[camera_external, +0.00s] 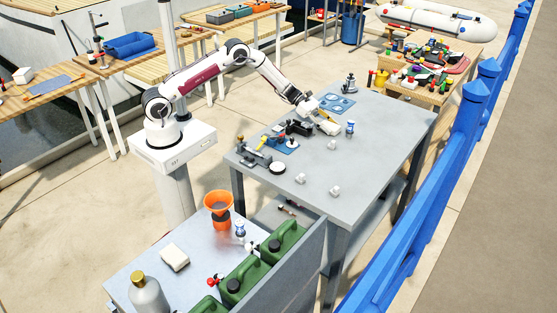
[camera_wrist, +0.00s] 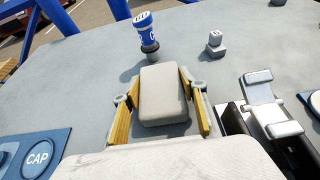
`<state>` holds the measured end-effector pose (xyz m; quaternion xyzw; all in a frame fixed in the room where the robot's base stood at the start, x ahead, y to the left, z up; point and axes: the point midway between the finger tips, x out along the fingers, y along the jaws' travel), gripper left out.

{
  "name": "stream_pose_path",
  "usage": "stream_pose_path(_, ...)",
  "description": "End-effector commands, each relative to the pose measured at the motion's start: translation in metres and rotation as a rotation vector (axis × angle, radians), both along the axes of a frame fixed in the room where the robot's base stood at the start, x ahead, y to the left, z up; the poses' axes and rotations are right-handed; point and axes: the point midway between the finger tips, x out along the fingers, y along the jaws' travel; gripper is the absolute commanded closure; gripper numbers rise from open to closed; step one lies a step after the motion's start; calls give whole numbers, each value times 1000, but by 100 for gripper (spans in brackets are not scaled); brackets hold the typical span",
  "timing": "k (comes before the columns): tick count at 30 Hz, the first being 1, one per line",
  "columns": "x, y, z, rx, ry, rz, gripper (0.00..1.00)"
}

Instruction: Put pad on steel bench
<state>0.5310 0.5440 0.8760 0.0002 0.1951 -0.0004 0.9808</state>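The pad is a pale beige, rounded block (camera_wrist: 165,95) in the middle of the wrist view. The yellow fingers of my gripper (camera_wrist: 163,105) lie along its left and right sides, and their tips appear to press against it. In the external view my gripper (camera_external: 327,121) is low over the grey steel bench (camera_external: 385,140).
A blue-and-white bottle (camera_wrist: 146,32) and a small grey fitting (camera_wrist: 215,44) stand just beyond the pad. A blue CAP mat (camera_wrist: 35,155) lies left and a metal clamp-like part (camera_wrist: 268,105) right. Another white block (camera_external: 174,257) lies on the lower table. The bench's right part is clear.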

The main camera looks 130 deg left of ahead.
Motion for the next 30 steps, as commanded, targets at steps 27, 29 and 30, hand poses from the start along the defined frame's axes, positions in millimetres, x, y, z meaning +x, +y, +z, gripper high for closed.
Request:
stream_pose_path(27, 0, 0, 55, 3, -2, 0, 79)
stream_pose_path(29, 0, 1, 65, 3, -2, 0, 79)
stream_pose_path(30, 0, 0, 70, 3, -1, 0, 79)
